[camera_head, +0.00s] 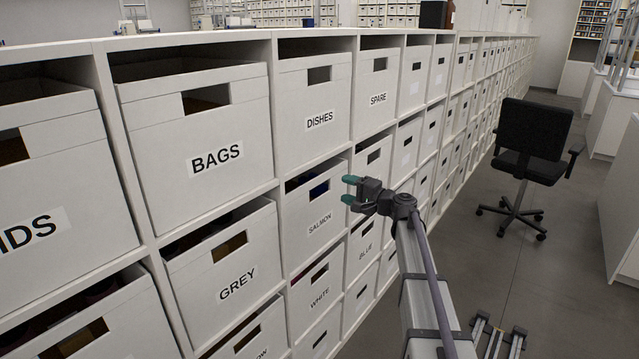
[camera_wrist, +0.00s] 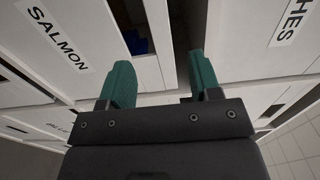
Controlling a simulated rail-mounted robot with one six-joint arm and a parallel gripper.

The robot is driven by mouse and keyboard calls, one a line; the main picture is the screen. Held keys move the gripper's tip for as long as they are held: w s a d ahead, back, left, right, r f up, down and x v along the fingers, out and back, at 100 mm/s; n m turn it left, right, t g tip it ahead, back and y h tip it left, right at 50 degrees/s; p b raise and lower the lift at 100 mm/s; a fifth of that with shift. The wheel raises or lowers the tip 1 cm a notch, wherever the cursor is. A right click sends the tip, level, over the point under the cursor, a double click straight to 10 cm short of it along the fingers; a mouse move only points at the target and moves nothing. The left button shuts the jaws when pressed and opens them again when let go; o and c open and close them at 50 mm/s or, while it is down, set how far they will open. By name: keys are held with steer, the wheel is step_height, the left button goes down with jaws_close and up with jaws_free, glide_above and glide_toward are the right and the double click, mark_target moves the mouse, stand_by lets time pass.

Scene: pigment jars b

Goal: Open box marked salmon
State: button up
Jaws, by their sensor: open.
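The box marked SALMON (camera_head: 318,218) is a white box with a cut-out handle hole, in the second row of the shelf below the DISHES box. It sits in its compartment, and something dark blue shows in its hole. My gripper (camera_head: 347,190) has green fingertips and is open and empty, in front of the shelf to the right of the salmon box in the head view. In the wrist view my gripper (camera_wrist: 158,82) points at the shelf front, with the salmon box (camera_wrist: 75,40) at upper left and its blue content in the hole near the left finger.
The BAGS box (camera_head: 200,130), GREY box (camera_head: 225,265), DISHES box (camera_head: 315,100), WHITE box (camera_head: 318,290) and BLUE box (camera_head: 363,240) surround it. A black office chair (camera_head: 530,150) stands in the aisle at right. Clear floor (camera_head: 500,270) lies along the shelf.

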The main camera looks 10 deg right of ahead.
mark_target(320, 180)
steer(key=x, duration=1)
steer(key=shift+w+a, duration=0.2)
steer(key=shift+a, duration=0.15)
steer(key=shift+c, duration=0.4)
jaws_close()
